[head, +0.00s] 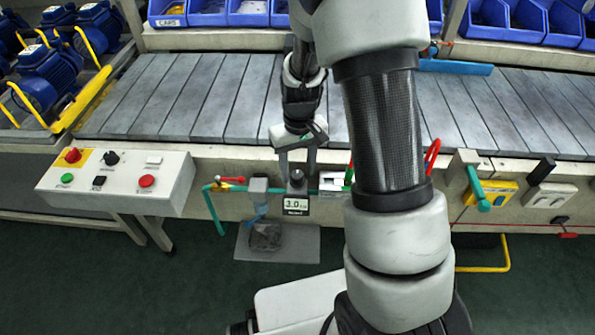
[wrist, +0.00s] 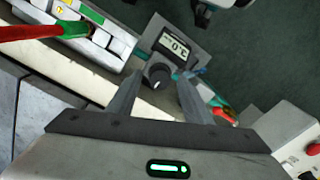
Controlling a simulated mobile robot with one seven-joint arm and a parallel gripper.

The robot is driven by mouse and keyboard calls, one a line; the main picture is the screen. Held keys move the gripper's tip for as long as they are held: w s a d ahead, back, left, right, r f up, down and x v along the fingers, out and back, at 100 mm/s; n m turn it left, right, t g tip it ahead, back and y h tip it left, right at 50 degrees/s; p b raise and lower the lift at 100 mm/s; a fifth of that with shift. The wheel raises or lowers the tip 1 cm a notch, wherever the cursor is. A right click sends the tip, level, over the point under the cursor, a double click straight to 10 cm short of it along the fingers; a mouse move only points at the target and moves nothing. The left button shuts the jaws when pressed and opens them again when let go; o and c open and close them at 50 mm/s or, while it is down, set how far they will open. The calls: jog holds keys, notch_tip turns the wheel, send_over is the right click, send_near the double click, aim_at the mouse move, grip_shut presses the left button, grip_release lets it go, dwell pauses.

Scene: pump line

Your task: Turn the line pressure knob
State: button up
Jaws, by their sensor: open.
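The line pressure knob (wrist: 157,74) is a small dark round knob with a light mark on it. In the wrist view it sits between and just beyond my fingertips. In the head view the knob (head: 297,176) stands above a small display (head: 296,205) reading about 3.0. The display also shows in the wrist view (wrist: 174,47). My gripper (head: 297,172) points down with its fingers on either side of the knob. In the wrist view my gripper (wrist: 157,80) is open, with a gap between each finger and the knob. Contact is not visible.
A control box (head: 118,182) with red, green and black controls stands at left. A red-handled valve (head: 230,180) is on the teal pipe left of the knob. A teal lever (head: 478,188) is at right. The slatted conveyor (head: 200,95) runs behind. Blue bins stand above it.

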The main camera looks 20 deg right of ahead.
jog(key=shift+f, duration=0.3)
jog(key=c, duration=1.1)
jog(key=shift+o, duration=0.2)
jog(key=m+p, duration=0.1)
jog(key=m, duration=0.4)
jog(key=shift+r+m+p, duration=0.15)
jog(key=shift+m+p, duration=0.15)
jog(key=shift+p, duration=0.1)
jog(key=m+p, duration=0.2)
jog(key=m, duration=0.4)
